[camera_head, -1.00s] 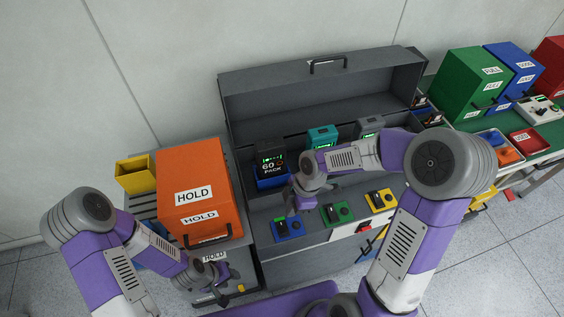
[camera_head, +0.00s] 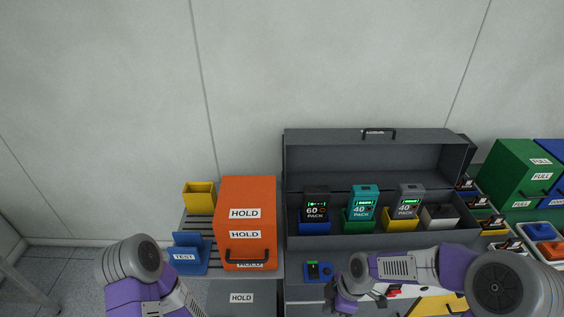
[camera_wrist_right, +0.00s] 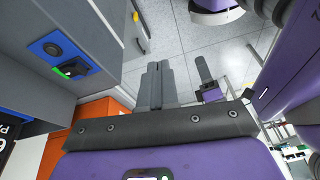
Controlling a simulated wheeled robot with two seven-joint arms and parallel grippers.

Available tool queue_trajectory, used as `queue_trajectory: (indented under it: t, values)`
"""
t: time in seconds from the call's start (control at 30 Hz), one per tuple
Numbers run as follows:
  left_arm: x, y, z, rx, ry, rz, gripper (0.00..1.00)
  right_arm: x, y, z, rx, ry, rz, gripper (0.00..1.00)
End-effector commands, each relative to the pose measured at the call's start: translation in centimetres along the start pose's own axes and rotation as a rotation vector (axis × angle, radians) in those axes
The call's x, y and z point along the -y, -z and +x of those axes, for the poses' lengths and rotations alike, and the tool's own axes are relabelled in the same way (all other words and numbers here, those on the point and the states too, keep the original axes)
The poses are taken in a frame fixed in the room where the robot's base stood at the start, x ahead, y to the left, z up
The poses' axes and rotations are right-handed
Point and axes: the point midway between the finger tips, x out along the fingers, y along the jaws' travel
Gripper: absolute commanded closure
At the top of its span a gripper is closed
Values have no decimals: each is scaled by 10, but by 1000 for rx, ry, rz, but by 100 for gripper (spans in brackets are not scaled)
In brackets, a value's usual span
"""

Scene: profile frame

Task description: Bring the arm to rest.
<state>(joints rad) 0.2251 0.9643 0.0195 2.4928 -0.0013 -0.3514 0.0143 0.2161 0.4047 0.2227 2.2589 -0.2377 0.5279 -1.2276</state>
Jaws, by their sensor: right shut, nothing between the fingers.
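My right gripper (camera_head: 340,303) is at the bottom centre of the head view, low in front of the grey case (camera_head: 375,228). In the right wrist view its two grey fingers (camera_wrist_right: 154,70) lie together with nothing between them. They hang over open space beside the grey front. The blue switch panel (camera_head: 319,271) with a green light is just left of this gripper; it also shows in the right wrist view (camera_wrist_right: 58,54). My left arm enters at the bottom left of the head view, and its gripper is out of the picture.
Battery packs stand in coloured holders: a dark one (camera_head: 315,207), a teal one (camera_head: 363,205) and a grey one (camera_head: 408,204). An orange HOLD box (camera_head: 248,205), a yellow bin (camera_head: 199,196) and a blue TEST holder (camera_head: 188,253) are left. A green box (camera_head: 520,172) stands right.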

Motion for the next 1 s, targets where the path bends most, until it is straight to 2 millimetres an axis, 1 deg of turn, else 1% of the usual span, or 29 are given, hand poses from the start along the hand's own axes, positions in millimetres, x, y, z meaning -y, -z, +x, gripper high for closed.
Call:
queue_trajectory:
  t: [0.03,0.27,0.37,0.47,0.5,0.6,0.7,0.8,0.9,1.0]
  values:
    - [0,1,0,-2,0,0,57,1,0,10,-13,5,60,100]
    - [0,2,0,-4,0,1,57,12,0,57,-68,17,406,100]
    - [0,1,0,-2,0,1,57,20,-2,82,-87,25,605,100]
    - [0,1,0,-2,0,0,57,34,-7,111,-100,35,864,100]
    - [0,1,0,-2,0,1,57,40,-10,124,-101,37,981,100]
    - [0,1,0,-3,0,0,57,57,-20,150,-98,33,1254,100]
    - [0,1,0,-3,0,0,57,70,-28,167,-93,18,1460,100]
    - [0,1,0,-3,0,0,57,79,-34,177,-88,4,1588,100]
    - [0,1,0,-3,0,0,57,82,-37,180,-89,-6,1646,100]
    - [0,1,0,-3,0,0,57,82,-38,181,-89,-8,1658,100]
